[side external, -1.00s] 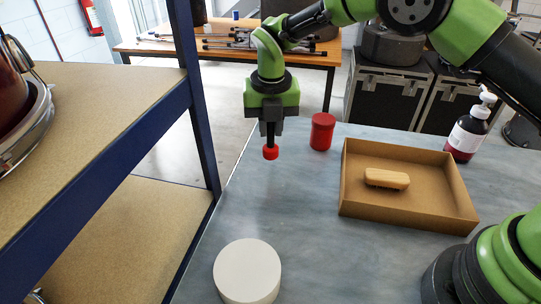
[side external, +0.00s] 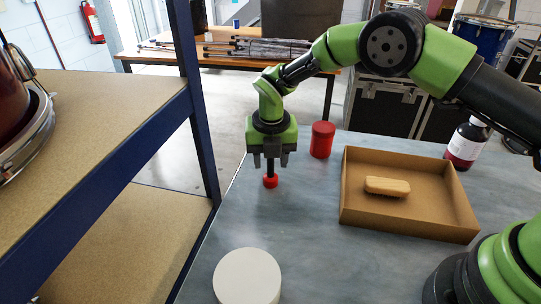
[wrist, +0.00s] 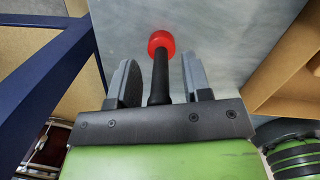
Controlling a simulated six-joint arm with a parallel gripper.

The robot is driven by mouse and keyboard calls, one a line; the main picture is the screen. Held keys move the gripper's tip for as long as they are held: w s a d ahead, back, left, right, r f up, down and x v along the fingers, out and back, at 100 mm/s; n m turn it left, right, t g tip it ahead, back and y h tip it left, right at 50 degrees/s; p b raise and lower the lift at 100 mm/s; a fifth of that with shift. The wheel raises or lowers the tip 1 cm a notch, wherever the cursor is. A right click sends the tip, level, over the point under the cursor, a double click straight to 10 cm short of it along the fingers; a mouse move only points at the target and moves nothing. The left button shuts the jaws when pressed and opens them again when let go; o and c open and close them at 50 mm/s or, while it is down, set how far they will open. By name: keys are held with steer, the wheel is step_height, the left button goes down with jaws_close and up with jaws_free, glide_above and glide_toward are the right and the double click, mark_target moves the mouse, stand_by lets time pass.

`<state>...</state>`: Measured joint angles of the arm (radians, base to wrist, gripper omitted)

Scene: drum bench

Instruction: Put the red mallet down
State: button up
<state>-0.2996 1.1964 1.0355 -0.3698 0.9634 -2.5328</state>
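The red mallet (side external: 270,181) has a red head and a black handle. It stands upright, head down, and appears to rest on the grey-blue table (side external: 330,265) near its left edge. My gripper (side external: 270,163) is above the head, pointing down, with its fingers on either side of the handle. In the wrist view, the mallet (wrist: 160,42) has its handle between the two fingers of my gripper (wrist: 159,62), with a gap on each side. The gripper is open. The handle's upper end is hidden by the gripper body.
A red canister (side external: 322,140) stands close behind and right of the mallet. A cardboard tray (side external: 425,228) holding a tan block (side external: 387,187) is to the right. A white cylinder (side external: 246,277) stands in front. A blue-framed shelf (side external: 197,120) is left. A bottle (side external: 467,142) stands behind the tray.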

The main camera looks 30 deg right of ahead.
steer(key=shift+r, duration=0.1)
step_height(320, 180, up, 11)
steer(key=s, duration=0.1)
step_height(320, 180, up, 11)
steer(key=m+t+y, duration=0.1)
steer(key=m+t, duration=0.1)
steer(key=m, duration=0.8)
glide_above(271, 180)
steer(key=s+d, duration=0.4)
steer(key=s, duration=0.2)
steer(key=s+d+r+m+t, duration=0.2)
steer(key=s+m, duration=0.8)
steer(key=m, duration=0.2)
steer(key=s+d+r+m+t+y, duration=0.1)
steer(key=s+d+m+t, duration=0.1)
steer(key=s+m, duration=0.8)
steer(key=shift+s+d+r+m+y, duration=0.35)
steer(key=shift+d+m, duration=0.45)
steer(key=shift+m, duration=0.4)
